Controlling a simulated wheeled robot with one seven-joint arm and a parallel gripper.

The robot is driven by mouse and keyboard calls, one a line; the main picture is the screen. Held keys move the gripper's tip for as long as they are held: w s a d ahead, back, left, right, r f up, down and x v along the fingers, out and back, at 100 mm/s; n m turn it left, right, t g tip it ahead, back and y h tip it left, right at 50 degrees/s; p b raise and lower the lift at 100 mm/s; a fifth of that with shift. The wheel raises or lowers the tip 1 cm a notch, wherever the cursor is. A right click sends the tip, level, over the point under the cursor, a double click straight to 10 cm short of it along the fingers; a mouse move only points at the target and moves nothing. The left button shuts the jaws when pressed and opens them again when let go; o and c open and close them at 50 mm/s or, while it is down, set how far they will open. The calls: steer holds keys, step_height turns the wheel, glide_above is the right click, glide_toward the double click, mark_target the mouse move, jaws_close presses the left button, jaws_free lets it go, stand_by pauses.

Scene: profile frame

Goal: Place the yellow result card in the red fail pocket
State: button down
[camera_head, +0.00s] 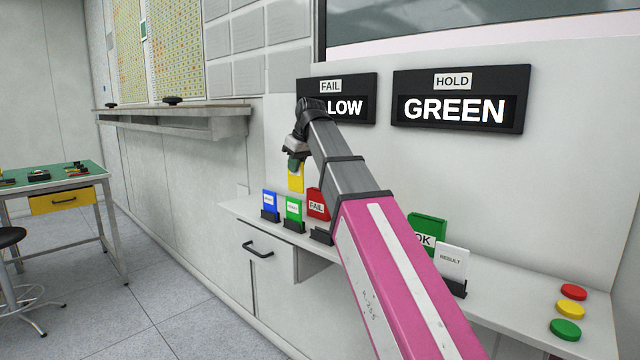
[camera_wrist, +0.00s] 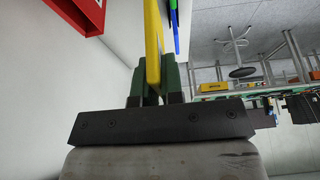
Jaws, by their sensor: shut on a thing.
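My gripper (camera_head: 296,162) is shut on the yellow result card (camera_head: 296,180), which hangs below the fingers in the head view. In the wrist view the card (camera_wrist: 154,45) stands edge-on between the green fingers (camera_wrist: 154,85). The red fail pocket (camera_head: 317,205), lettered FAIL, is on the shelf just right of and below the card. The card is apart from it in the head view. A red thing with a white panel (camera_wrist: 80,15), likely the fail pocket, shows at the upper left of the wrist view. My arm hides part of the shelf right of the pocket.
Blue (camera_head: 270,203) and green (camera_head: 293,210) cards stand in black holders left of the pocket. A green OK pocket (camera_head: 428,228) and white RESULT card (camera_head: 452,262) are farther right. Wall signs (camera_head: 460,98) hang above. Red, yellow and green buttons (camera_head: 570,310) sit at the shelf's right end.

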steer(key=w+d, duration=0.7)
steer(key=shift+w+d+f, duration=0.1)
steer(key=shift+d+f, duration=0.05)
steer(key=shift+f, duration=1.55)
steer(key=shift+w+d+f, duration=0.1)
steer(key=shift+f, duration=1.55)
steer(key=shift+w+d+f, duration=0.1)
steer(key=shift+w+f, duration=0.05)
steer(key=shift+f, duration=0.15)
steer(key=c, duration=1.3)
jaws_free()
steer(key=shift+o, duration=0.2)
